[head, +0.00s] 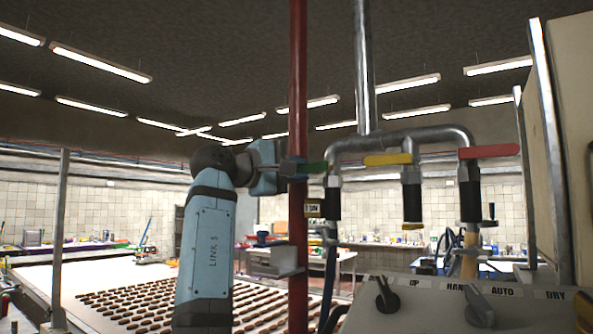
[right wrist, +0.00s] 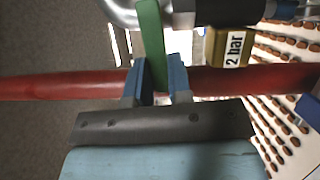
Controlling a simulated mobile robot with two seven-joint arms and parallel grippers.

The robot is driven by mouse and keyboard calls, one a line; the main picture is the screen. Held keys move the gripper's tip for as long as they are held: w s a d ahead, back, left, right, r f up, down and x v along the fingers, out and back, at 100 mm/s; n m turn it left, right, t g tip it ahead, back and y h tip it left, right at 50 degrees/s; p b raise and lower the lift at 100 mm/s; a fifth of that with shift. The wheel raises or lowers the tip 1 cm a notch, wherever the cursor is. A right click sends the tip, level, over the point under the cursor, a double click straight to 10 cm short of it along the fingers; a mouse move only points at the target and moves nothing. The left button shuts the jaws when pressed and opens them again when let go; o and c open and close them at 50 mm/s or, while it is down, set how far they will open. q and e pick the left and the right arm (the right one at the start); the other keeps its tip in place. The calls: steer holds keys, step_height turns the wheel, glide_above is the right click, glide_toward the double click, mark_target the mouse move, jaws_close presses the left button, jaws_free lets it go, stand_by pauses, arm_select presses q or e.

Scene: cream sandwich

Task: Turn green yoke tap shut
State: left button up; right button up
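The green tap handle (head: 316,167) is the left-most of the coloured handles on the grey pipe manifold. It lies about level in the head view, pointing left from its valve toward the red pipe. My right gripper (head: 283,168) is at its free end. In the right wrist view, the green handle (right wrist: 151,38) runs down between the two blue fingers of my right gripper (right wrist: 156,82). The fingers sit close on both sides of it, with no clear gap. My left gripper is not in view.
A vertical red pipe (head: 298,80) stands right by my right gripper. A yellow handle (head: 388,159) and a red handle (head: 489,151) are to the right. A "2 bar" tag (right wrist: 234,48) hangs nearby. A control panel (head: 450,310) is below; biscuits cover a conveyor (head: 60,280) at left.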

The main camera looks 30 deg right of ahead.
steer(key=shift+r+m+p, duration=0.45)
steer(key=shift+m+p, duration=0.05)
steer(key=shift+p, duration=0.25)
jaws_close()
steer(key=shift+f, duration=0.15)
steer(key=o, duration=0.8)
jaws_free()
steer(key=shift+a, duration=0.1)
steer(key=shift+a, duration=0.25)
steer(key=a+b, duration=0.2)
steer(key=a, duration=1.1)
